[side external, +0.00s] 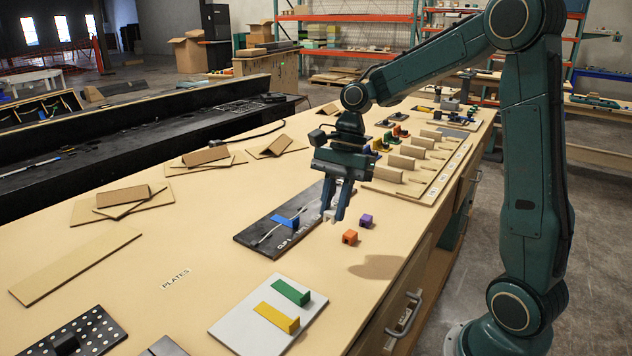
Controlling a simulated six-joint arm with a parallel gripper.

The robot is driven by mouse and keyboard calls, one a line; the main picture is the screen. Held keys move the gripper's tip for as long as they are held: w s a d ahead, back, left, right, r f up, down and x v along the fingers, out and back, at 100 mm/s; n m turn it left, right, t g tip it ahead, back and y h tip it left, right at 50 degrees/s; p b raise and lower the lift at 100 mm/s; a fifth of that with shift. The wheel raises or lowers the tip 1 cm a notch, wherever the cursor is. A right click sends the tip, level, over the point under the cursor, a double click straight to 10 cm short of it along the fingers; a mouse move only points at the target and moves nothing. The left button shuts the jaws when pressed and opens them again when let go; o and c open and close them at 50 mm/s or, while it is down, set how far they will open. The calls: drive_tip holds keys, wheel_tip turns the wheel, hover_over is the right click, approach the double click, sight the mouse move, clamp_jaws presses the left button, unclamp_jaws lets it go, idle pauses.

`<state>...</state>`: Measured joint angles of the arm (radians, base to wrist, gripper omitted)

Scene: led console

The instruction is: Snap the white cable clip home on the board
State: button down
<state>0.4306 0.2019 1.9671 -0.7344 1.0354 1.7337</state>
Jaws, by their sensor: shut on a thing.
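My gripper (333,212) points down over the right end of the dark board (258,240). Its fingers are shut on a small white piece, which looks like the white cable clip (328,215); the fingers hide part of it. I cannot tell whether the clip touches the board. On the board are a blue clip (285,221), a pale cable (267,235) and white lettering. An orange clip (350,237) and a purple clip (366,220) lie on the tabletop to the right of the board.
A light plate (236,322) with a green and a yellow block sits at the front. Brown plates and wedges (123,196) lie at the left. A rack of parts (433,165) stands behind my gripper. The tabletop around the "PLATES" label (176,279) is clear.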

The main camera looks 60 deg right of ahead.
drive_tip(key=shift+w, duration=0.1)
drive_tip(key=w+a, duration=0.2)
drive_tip(key=w, duration=1.3)
drive_tip(key=shift+w, duration=0.4)
drive_tip(key=shift+f, duration=0.15)
hover_over(264, 237)
drive_tip(key=d, duration=0.1)
drive_tip(key=shift+d+f, duration=0.2)
drive_tip(key=shift+f, duration=3)
drive_tip(key=shift+f, duration=1.15)
drive_tip(key=c, duration=1.2)
unclamp_jaws()
